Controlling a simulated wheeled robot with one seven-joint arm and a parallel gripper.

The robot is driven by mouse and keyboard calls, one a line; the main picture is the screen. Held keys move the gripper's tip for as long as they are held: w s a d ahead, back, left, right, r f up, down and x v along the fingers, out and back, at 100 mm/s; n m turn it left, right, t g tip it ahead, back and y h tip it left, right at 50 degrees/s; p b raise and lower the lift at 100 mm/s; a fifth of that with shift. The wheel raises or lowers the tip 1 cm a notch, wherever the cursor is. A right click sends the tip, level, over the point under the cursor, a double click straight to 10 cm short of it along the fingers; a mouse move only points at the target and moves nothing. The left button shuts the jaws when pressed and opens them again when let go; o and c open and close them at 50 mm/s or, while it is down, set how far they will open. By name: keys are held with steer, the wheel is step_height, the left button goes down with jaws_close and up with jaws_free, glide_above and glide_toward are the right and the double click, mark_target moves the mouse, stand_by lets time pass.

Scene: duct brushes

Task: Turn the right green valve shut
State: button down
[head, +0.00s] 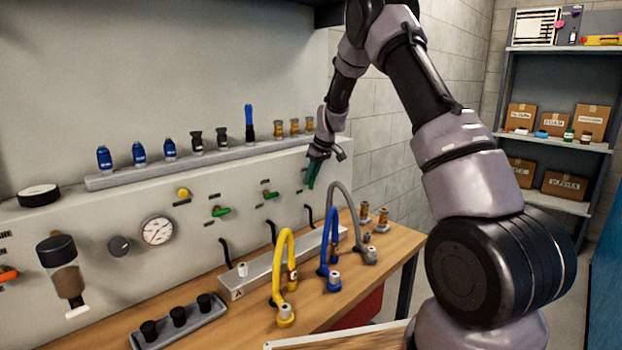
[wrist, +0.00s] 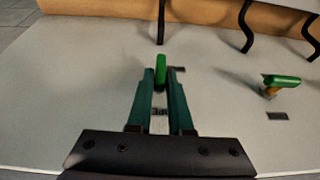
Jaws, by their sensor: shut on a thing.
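The right green valve shows in the wrist view as a green handle (wrist: 161,68) between my gripper's fingertips (wrist: 161,82). My gripper is shut on this handle. The handle lies lengthwise, in line with the fingers, and stands upright relative to the panel. In the head view my gripper (head: 310,182) is at the right end of the panel and hides most of this valve. A middle green valve (head: 270,194) and a left green valve (head: 220,211) sit further left on the panel, both with handles roughly level. A neighbouring green valve (wrist: 282,81) shows at right in the wrist view.
A grey ledge (head: 230,158) with blue, black and brass fittings runs above the valves. Below, yellow (head: 284,262), blue (head: 328,250) and grey (head: 352,222) hoses stand on the wooden bench. Black hoses (head: 310,216) leave the panel under the valves.

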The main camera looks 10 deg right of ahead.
steer(key=shift+w+d, duration=0.1)
steer(key=shift+d, duration=0.05)
steer(key=shift+w+d+f+m+g+y, duration=0.25)
steer(key=shift+m+g+y, duration=0.7)
steer(key=shift+y, duration=1.5)
steer(key=shift+w+d+f+m+g+y, duration=0.1)
steer(key=shift+d+f+m+g+y, duration=0.3)
steer(key=shift+g+y, duration=1.5)
steer(key=shift+w+d+f+m+g+y, duration=0.15)
steer(key=shift+f+m+g+y, duration=0.45)
steer(key=shift+y, duration=2.35)
steer(key=shift+r+m, duration=0.2)
steer(key=shift+m, duration=0.15)
steer(key=c, duration=0.9)
jaws_free()
steer(key=shift+a, duration=0.1)
steer(key=shift+o, duration=0.2)
steer(key=w+d, duration=0.2)
steer(key=d, duration=0.8)
steer(key=shift+d, duration=0.3)
